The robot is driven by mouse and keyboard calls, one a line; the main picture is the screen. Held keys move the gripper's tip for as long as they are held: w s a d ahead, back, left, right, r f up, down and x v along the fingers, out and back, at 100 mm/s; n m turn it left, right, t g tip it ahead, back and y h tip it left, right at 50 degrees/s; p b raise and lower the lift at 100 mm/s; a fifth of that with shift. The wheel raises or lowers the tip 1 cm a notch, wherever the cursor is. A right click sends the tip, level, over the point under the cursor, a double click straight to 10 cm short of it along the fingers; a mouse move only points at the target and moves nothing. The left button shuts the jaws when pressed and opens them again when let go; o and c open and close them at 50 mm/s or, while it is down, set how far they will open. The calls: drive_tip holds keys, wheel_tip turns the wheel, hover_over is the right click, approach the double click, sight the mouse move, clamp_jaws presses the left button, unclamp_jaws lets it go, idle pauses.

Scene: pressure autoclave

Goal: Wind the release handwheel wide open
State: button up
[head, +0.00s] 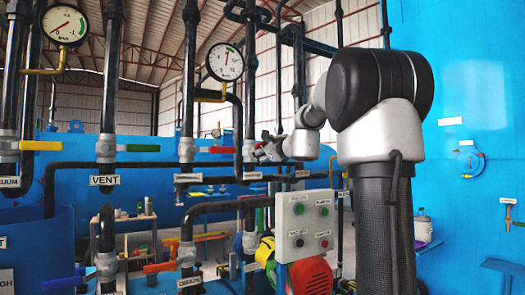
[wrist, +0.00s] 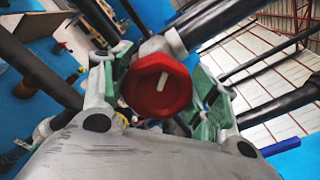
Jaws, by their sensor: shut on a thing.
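The red handwheel (wrist: 150,98) sits between my fingers in the wrist view, face on, with a short white mark tilted up to the right. It is on a grey fitting at the end of a pipe. My gripper (wrist: 160,84) is shut on the handwheel, its green pads at the wheel's left and right sides. In the head view my gripper (head: 262,150) reaches left to the pipework behind the control box; the wheel is too small and covered there to make out clearly.
Dark vertical pipes, a green-handled vent valve (head: 140,148) and a red-handled valve (head: 218,150) stand left of my gripper. A grey control box (head: 304,226) is below. Two pressure gauges (head: 65,25) (head: 225,62) hang above. A blue vessel wall (head: 455,80) is at right.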

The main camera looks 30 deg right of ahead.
drive_tip(key=n, duration=0.3)
drive_tip(key=shift+f+n, duration=0.1)
drive_tip(key=shift+n, duration=0.2)
drive_tip(key=n, duration=0.3)
drive_tip(key=shift+a+f+n, duration=0.1)
drive_tip(key=shift+f+n, duration=0.05)
drive_tip(key=shift+n, duration=0.15)
drive_tip(key=n, duration=0.3)
drive_tip(key=shift+f+n, duration=0.1)
drive_tip(key=shift+n, duration=0.3)
drive_tip(key=n, duration=0.4)
drive_tip(key=shift+f, duration=0.15)
drive_tip(key=n, duration=0.6)
drive_tip(key=shift+f+n, duration=0.15)
drive_tip(key=shift+n, duration=0.25)
drive_tip(key=n, duration=0.5)
drive_tip(key=shift+d+f+n, duration=0.1)
drive_tip(key=shift+d+n, duration=0.25)
drive_tip(key=shift+n, duration=0.35)
drive_tip(key=o, duration=1)
